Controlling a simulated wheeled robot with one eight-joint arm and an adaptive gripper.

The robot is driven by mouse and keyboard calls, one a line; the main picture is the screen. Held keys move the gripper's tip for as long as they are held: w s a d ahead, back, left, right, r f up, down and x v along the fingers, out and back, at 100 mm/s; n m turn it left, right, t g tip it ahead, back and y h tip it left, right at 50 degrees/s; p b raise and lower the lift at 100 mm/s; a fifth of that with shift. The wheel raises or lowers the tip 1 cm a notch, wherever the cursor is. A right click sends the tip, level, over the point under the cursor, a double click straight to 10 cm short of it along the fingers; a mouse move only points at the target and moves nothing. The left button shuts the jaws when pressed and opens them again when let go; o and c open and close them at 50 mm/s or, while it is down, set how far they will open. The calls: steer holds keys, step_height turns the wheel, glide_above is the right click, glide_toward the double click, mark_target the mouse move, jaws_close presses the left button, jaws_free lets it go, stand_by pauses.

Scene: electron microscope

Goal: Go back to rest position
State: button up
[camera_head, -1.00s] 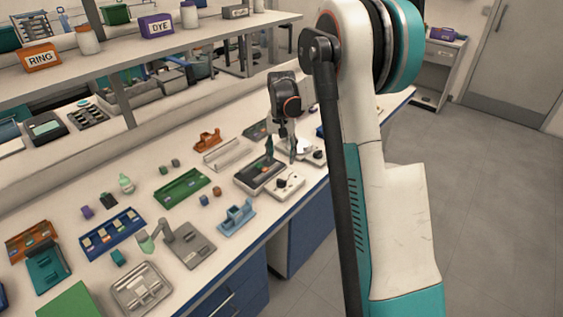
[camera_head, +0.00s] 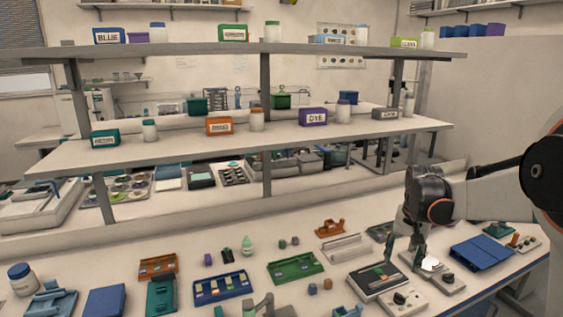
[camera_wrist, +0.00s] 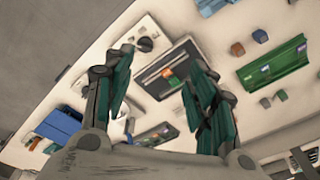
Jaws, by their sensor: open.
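My gripper (camera_head: 404,248) hangs at the right of the bench, above the dark tray device (camera_head: 376,282) and a white device with a round pale plate (camera_head: 431,265). In the wrist view my gripper (camera_wrist: 160,98) has its two green-lined fingers spread apart with nothing held between them. The dark tray device (camera_wrist: 153,75) shows beyond the fingers, with small orange and green pieces in it. My gripper looks clear of the bench, but the exact height is hard to tell.
A white knob box (camera_head: 405,303) and a blue tray (camera_head: 482,252) stand near the gripper. Green (camera_head: 296,268) and blue (camera_head: 222,287) racks lie to the left. A two-level shelf (camera_head: 250,149) with labelled boxes rises behind the bench (camera_head: 340,216).

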steer(key=s+a+r+n+t, duration=0.2)
steer(key=s+a+r, duration=0.35)
steer(key=s, duration=0.45)
steer(key=s+a+r+n+t, duration=0.2)
steer(key=s+a+r+n, duration=0.15)
steer(key=s+a, duration=0.5)
steer(key=s+f+t, duration=0.2)
steer(key=s, duration=0.6)
steer(key=shift+s+a+n, duration=0.35)
steer(key=shift+n, duration=0.1)
